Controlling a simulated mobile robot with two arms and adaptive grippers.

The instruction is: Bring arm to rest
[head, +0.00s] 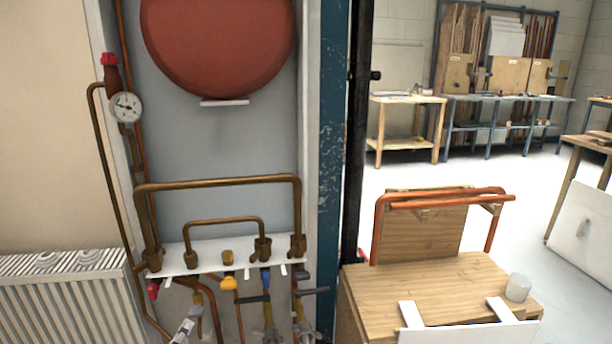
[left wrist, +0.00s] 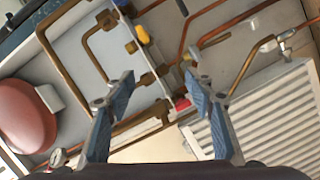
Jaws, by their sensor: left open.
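My left gripper (left wrist: 158,82) shows in the left wrist view with its two blue-grey fingers spread apart and nothing between them. Behind the gap are the white pipe bracket (left wrist: 148,62) and brown pipes, at a distance I cannot judge. I do not make out the left gripper in the head view. My right gripper is in neither view.
A red tank (head: 218,45) hangs above brown pipes on the white bracket (head: 205,258), which has coloured valves. A pressure gauge (head: 126,107) and radiator (head: 70,295) are left. A wooden bench (head: 450,285) with a clear cup (head: 518,287) stands right.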

